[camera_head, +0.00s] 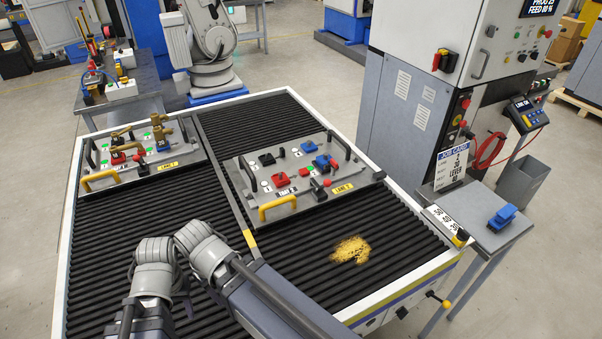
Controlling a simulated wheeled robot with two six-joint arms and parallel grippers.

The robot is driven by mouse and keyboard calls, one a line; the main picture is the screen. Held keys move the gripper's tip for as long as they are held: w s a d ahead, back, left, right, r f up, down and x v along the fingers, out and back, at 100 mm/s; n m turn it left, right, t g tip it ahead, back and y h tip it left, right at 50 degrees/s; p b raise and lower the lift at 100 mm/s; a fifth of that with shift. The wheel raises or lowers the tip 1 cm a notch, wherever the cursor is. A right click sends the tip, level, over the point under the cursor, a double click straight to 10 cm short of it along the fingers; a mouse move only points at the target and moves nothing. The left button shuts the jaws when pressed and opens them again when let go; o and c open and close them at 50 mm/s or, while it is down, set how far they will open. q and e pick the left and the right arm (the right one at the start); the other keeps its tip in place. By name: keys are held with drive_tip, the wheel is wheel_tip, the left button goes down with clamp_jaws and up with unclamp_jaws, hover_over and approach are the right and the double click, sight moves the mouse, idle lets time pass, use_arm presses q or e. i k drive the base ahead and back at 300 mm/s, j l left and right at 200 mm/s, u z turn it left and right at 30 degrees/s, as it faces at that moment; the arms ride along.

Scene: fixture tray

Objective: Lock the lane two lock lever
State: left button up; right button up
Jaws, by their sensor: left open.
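The right fixture plate (290,208) lies on the black ribbed tray and has a yellow label that seems to read lane 2 (343,188). It carries a black block, red blocks (280,180), blue parts (308,147) and a small red-and-black lever-like part (320,187) near the label. Which part is the lock lever, and its position, are too small to tell. My left gripper (143,326) is at the bottom left, partly cut off by the frame edge, open and well apart from the plate. My right gripper is not in view.
A second plate (103,183) with brass and red fittings lies at the left. Yellow chips (351,250) lie on the tray front. Raised handles edge both plates. A job card (452,167) stands on a side table at the right. A white robot arm (212,45) stands behind.

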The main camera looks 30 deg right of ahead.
sight(446, 304)
drive_tip(key=z, duration=2.6)
drive_tip(key=i+l+u, duration=0.1)
drive_tip(key=l, duration=0.5)
drive_tip(key=i+l, duration=0.1)
drive_tip(key=l, duration=0.45)
drive_tip(key=u, duration=0.05)
